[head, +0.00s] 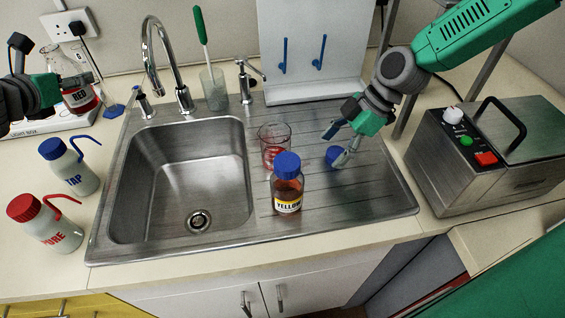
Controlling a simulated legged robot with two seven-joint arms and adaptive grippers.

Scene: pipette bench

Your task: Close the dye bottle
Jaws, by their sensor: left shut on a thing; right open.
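An amber bottle labelled YELLOW (287,190) stands upright on the drainboard with a blue cap (287,164) on its top. Another small blue cap-like piece (332,155) is at the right gripper's fingertips; I cannot tell whether it rests on the drainboard. My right gripper (338,146) is open, to the right of the bottle and beaker. A glass vessel labelled RED (82,101) with red liquid is at the far left. My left gripper (80,79) is shut on this RED vessel; its fingers partly cover it.
A glass beaker (274,143) with red contents stands behind the YELLOW bottle. The sink basin (185,170) is empty. TAP (75,175) and PURE (50,222) wash bottles stand left. A metal bath (490,150) stands right. The drainboard's front right is clear.

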